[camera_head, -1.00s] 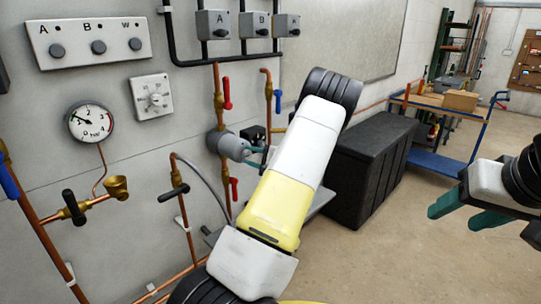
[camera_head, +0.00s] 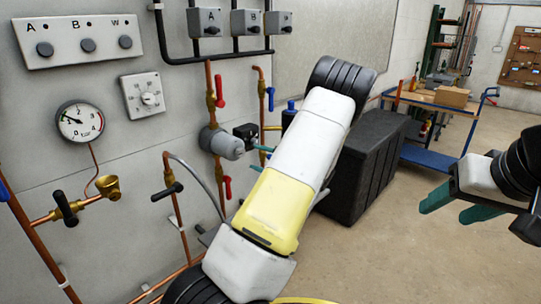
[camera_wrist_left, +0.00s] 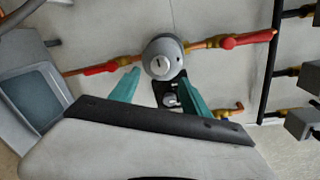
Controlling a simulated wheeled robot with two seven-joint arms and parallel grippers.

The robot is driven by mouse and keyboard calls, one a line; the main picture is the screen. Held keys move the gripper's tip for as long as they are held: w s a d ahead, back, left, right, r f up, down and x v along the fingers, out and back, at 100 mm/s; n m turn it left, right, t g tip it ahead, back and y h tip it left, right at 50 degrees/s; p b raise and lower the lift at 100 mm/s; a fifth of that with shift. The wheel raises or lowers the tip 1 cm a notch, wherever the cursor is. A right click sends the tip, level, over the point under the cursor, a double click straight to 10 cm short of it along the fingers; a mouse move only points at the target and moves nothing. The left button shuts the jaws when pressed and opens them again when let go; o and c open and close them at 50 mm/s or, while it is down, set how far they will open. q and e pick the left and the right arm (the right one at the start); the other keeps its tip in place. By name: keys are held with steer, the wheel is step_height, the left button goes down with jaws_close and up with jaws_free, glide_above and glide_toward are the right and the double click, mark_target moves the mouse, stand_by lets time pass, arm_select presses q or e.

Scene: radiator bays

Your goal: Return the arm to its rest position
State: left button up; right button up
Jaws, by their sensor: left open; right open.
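My left arm (camera_head: 300,150) reaches across the middle of the head view toward the wall. Its teal fingertips (camera_head: 263,158) show just right of a grey round valve body (camera_head: 222,143), and the arm hides the rest of the gripper. In the left wrist view my left gripper (camera_wrist_left: 160,92) is open, its two teal fingers apart. The grey valve body (camera_wrist_left: 163,57) and a small black fitting (camera_wrist_left: 168,95) show beyond and between the fingers. I see nothing held. My right gripper (camera_head: 450,203) is open and empty over bare floor at the right.
Copper pipes with a red lever (camera_head: 220,90) and a blue lever (camera_head: 270,98) run along the wall. A pressure gauge (camera_head: 80,121) and a dial box (camera_head: 143,93) are at left. A black chest (camera_head: 365,170) stands behind my left arm.

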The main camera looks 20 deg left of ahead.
stand_by(0.4)
arm_select(q)
steer(key=s+d+r+n+g+h, duration=0.1)
steer(key=s+r+n+g+h, duration=0.2)
steer(key=s, duration=0.5)
steer(key=s+d+r+n+g+h, duration=0.1)
steer(key=s+r+n+g+h, duration=0.2)
steer(key=s, duration=0.5)
steer(key=s+d+r+n+t+h, duration=0.1)
steer(key=s+d+r+t+h, duration=0.2)
steer(key=s+d+r+h, duration=0.2)
steer(key=s+d+r+n+t+h, duration=0.1)
steer(key=s+d+r+t+h, duration=0.2)
steer(key=s+d, duration=0.8)
step_height(320, 180, up, 2)
steer(key=d+h, duration=0.2)
steer(key=h, duration=0.2)
steer(key=shift+s+n, duration=0.25)
steer(key=shift+n, duration=0.05)
